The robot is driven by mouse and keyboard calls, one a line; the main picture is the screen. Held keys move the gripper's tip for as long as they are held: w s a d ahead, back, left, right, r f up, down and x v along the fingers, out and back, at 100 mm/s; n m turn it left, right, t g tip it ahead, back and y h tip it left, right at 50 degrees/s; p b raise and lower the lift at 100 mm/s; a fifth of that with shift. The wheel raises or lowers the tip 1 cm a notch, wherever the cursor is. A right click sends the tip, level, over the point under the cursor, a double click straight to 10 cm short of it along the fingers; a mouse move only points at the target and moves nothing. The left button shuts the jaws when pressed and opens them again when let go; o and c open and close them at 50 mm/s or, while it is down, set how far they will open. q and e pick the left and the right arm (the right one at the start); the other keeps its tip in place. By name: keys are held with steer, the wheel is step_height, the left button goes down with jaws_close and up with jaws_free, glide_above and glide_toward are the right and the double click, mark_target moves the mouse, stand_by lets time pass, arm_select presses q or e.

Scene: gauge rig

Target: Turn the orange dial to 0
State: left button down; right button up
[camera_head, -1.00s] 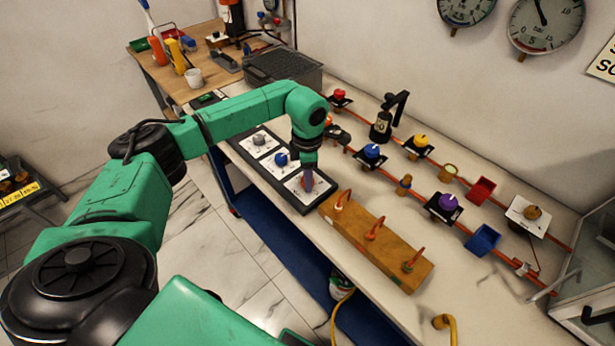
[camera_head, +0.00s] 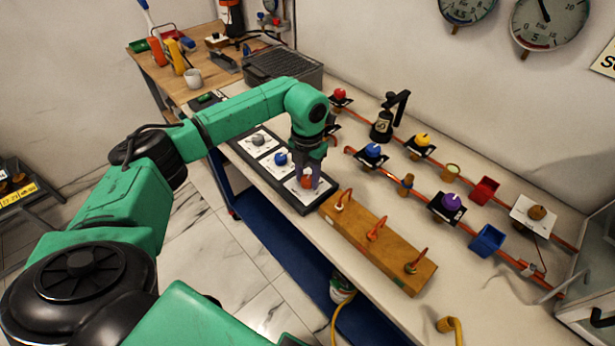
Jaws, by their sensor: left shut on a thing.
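The orange dial (camera_head: 306,181) sits on the white plate at the near right end of a black panel (camera_head: 290,198). My left gripper (camera_head: 308,180) comes down over it from above and is shut on it. The fingers hide part of the dial, and I cannot read its pointer or the scale marks. A blue dial (camera_head: 281,159) and a grey dial (camera_head: 258,140) sit on the same panel, further back to the left. My right gripper does not show.
Gauges hang on the wall. The bench's front edge runs close to the panel.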

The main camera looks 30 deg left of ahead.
arm_select(q)
steer(key=n, duration=0.6)
steer(key=shift+w+r+n, duration=0.1)
steer(key=shift+r+n, duration=0.05)
steer(key=shift+n, duration=0.15)
steer(key=n, duration=0.6)
stand_by(0.3)
steer(key=shift+c, duration=2.1)
jaws_free()
